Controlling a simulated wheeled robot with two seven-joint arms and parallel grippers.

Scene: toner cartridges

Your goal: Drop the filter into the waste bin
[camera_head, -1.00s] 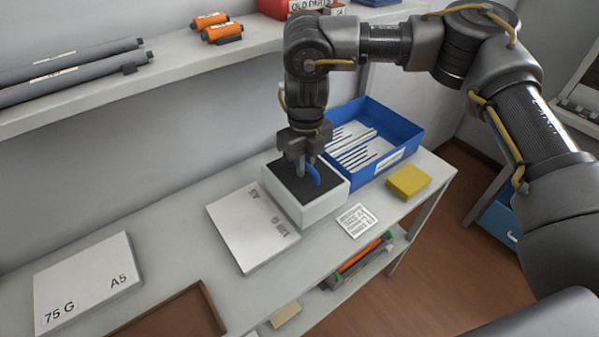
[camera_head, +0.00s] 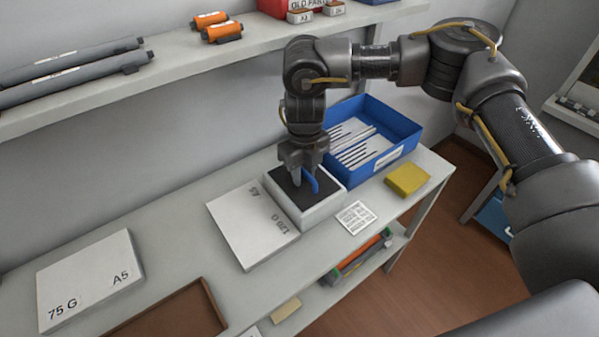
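My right gripper (camera_head: 301,183) points straight down over a white, open-looking box with a dark top (camera_head: 322,208) on the counter. A small blue curved piece (camera_head: 312,184) shows at the gripper's fingertips, in front of the dark area. I cannot tell whether the fingers grip the blue piece or only stand beside it. I cannot tell for sure which thing is the filter, or whether the white box is the waste bin. My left gripper is not in view.
A blue tray (camera_head: 408,143) with white slatted parts stands behind the white box. A yellow block (camera_head: 407,180), a printed label (camera_head: 356,217) and white paper packs (camera_head: 250,228) lie nearby. A shelf (camera_head: 170,75) with rollers runs above. A brown tray (camera_head: 170,315) is at front left.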

